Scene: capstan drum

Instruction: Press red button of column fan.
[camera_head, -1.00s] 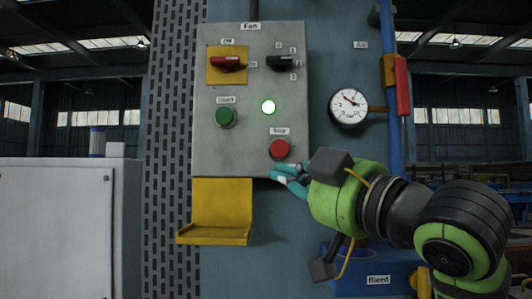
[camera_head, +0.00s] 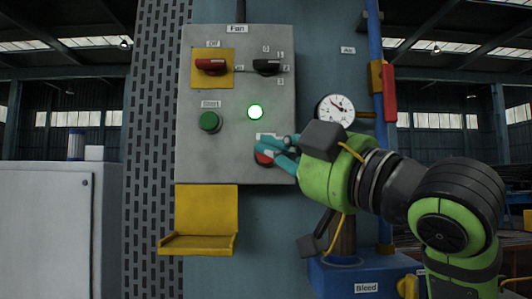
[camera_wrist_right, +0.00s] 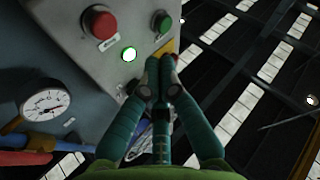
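The grey Fan control box (camera_head: 210,150) is on a blue column. Its red button (camera_head: 263,159) is low on the right, partly hidden behind my right gripper's fingers. My right gripper (camera_head: 260,146) has teal fingers with their tips together, empty, in front of the red button's upper edge and label. In the right wrist view the red button (camera_wrist_right: 98,22) stands clear, up and left of the fingertips (camera_wrist_right: 160,62), with no visible contact. I cannot tell the gap in depth. The lamp (camera_head: 255,112) glows green. My left gripper is out of view.
A green Start button (camera_head: 210,121), a red switch (camera_head: 211,65) and a black selector (camera_head: 267,66) are on the same box. A gauge (camera_head: 336,110) and blue pipe are to the right. A yellow bracket (camera_head: 205,209) sits below the box.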

